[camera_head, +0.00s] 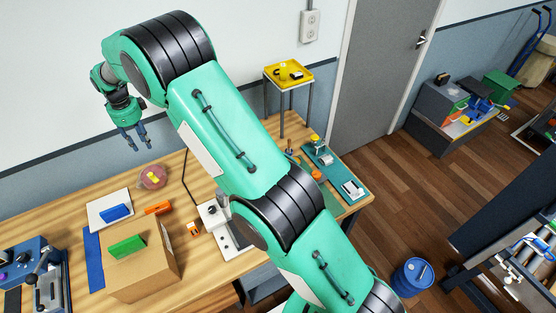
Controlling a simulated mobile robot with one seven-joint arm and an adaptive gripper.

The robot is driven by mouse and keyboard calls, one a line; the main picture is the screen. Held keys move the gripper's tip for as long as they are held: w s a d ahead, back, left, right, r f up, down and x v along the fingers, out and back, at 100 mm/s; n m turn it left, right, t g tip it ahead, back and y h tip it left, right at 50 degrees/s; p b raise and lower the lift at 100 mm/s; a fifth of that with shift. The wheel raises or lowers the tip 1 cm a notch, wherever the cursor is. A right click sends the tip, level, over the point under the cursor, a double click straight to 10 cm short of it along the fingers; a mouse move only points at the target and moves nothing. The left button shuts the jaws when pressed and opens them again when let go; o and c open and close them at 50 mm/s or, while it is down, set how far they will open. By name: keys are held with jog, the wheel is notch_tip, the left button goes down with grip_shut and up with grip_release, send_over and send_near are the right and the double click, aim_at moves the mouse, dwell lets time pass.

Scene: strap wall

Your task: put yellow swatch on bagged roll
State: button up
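A small yellow piece, which looks like the yellow swatch (154,176), lies on top of a reddish, clear-wrapped bundle. That bundle looks like the bagged roll (145,184) and sits on the wooden workbench near the wall. My gripper (140,147) is above and slightly left of the bundle, pointing down. Its fingers are apart, with nothing visible between them. It appears clear of both the swatch and the roll.
A white sheet with a blue block (116,212) lies left of the roll. An orange block (158,208) lies in front. A cardboard box (145,272) carries a green block (127,246). A blue machine (35,275) stands at the left. My arm hides part of the bench.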

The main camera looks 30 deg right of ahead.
jog(key=s+d+r+n+t, duration=0.1)
jog(key=s+d+r+n, duration=0.2)
jog(key=s+d+r, duration=0.5)
jog(key=s+d+r+n+t, duration=0.1)
jog(key=s+d+r+n, duration=0.3)
jog(key=s+r, duration=0.5)
jog(key=s+d+r+n+t, duration=0.1)
jog(key=s+d+r+n, duration=0.35)
jog(key=r, duration=0.65)
jog(key=s+d+n, duration=0.3)
jog(key=s+d, duration=0.1)
jog(key=s, duration=0.7)
jog(key=s+d+n+t, duration=0.1)
jog(key=s+d+n, duration=0.2)
jog(key=s, duration=0.8)
jog(key=s+d+n+t, duration=0.1)
jog(key=s+d+n, duration=0.2)
jog(key=s, duration=0.8)
jog(key=shift+d, duration=1.15)
jog(key=shift+s, duration=0.1)
